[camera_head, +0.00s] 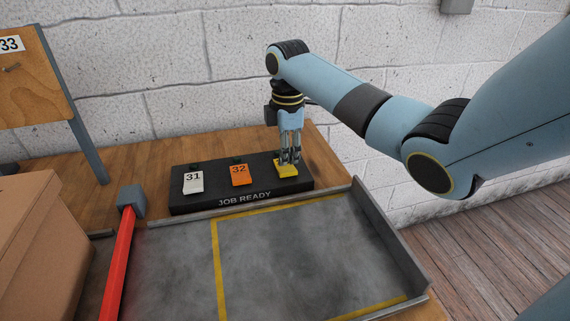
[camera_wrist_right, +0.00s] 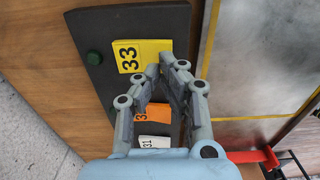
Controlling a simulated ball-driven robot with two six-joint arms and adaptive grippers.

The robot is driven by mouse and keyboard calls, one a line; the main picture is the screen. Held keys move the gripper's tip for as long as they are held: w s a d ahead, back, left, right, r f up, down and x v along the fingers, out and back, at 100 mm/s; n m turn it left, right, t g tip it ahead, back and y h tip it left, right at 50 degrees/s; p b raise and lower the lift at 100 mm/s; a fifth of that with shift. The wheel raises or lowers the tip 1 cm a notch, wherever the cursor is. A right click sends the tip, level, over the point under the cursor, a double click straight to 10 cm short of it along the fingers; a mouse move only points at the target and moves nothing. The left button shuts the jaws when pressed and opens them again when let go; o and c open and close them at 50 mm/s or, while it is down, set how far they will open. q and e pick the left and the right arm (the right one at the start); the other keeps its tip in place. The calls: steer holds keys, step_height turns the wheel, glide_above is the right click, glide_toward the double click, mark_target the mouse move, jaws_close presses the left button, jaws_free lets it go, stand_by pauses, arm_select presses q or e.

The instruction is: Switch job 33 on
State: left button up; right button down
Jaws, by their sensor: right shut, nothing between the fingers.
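The black JOB READY box (camera_head: 246,196) lies at the back of the bench. It carries a white tag 31 (camera_head: 193,183), an orange tag 32 (camera_head: 240,174) and a yellow tag 33 (camera_head: 286,171). My right gripper (camera_head: 288,160) points down over the yellow tag, fingers shut and empty. In the right wrist view the fingertips (camera_wrist_right: 166,64) are at the edge of the yellow tag (camera_wrist_right: 140,55); whether they touch it I cannot tell. A round dark green knob or lamp (camera_wrist_right: 94,58) sits beside tag 33. My left gripper is not in view.
A grey metal tray (camera_head: 300,250) with yellow lines and raised rims lies in front of the box. A red bar (camera_head: 118,262) with a grey end block runs along its left. A cardboard box (camera_head: 42,245) stands at the left, below a wooden board marked 33 (camera_head: 30,80).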

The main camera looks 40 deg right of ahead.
mark_target(287, 169)
steer(key=shift+f+b, duration=0.55)
steer(key=shift+f, duration=0.7)
stand_by(1.0)
step_height(287, 169, up, 7)
steer(key=p, duration=0.8)
steer(key=shift+r, duration=0.1)
stand_by(0.5)
